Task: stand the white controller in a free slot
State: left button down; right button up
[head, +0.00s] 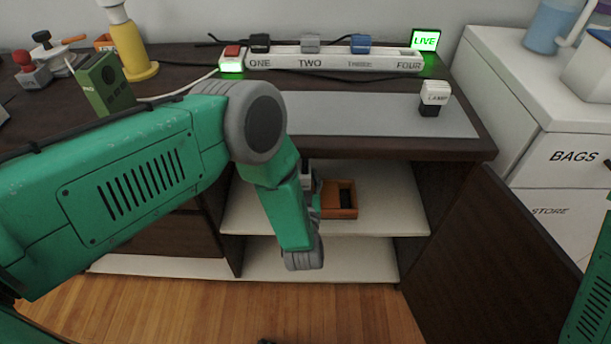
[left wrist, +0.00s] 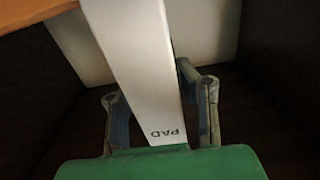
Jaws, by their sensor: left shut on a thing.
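The white controller (left wrist: 138,65), marked PAD, lies between the two fingers of my left gripper (left wrist: 160,100) in the left wrist view. The gripper is shut on it. In the head view my left forearm hides most of that gripper (head: 314,198). Its visible part is at the cabinet's upper shelf, just left of an orange-brown holder (head: 338,213) with a dark opening. A small white and grey piece shows beside my arm there; I cannot tell if it is the controller. Whether the controller touches the holder is hidden. My right gripper is out of view.
The pale shelf (head: 390,205) is clear right of the holder. An open dark door (head: 490,250) stands to the right. On the counter are a labelled power strip (head: 335,62), a lit LIVE sign (head: 425,40), a LAMP plug (head: 434,95) and a yellow bottle (head: 130,50).

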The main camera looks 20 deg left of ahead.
pick_arm(q)
jog(key=shift+f+b, duration=0.75)
jog(key=shift+f, duration=0.25)
jog(key=c, duration=1.1)
grip_release()
jog(key=shift+c, duration=0.2)
jog(key=v, duration=1.2)
jog(key=shift+d, duration=0.1)
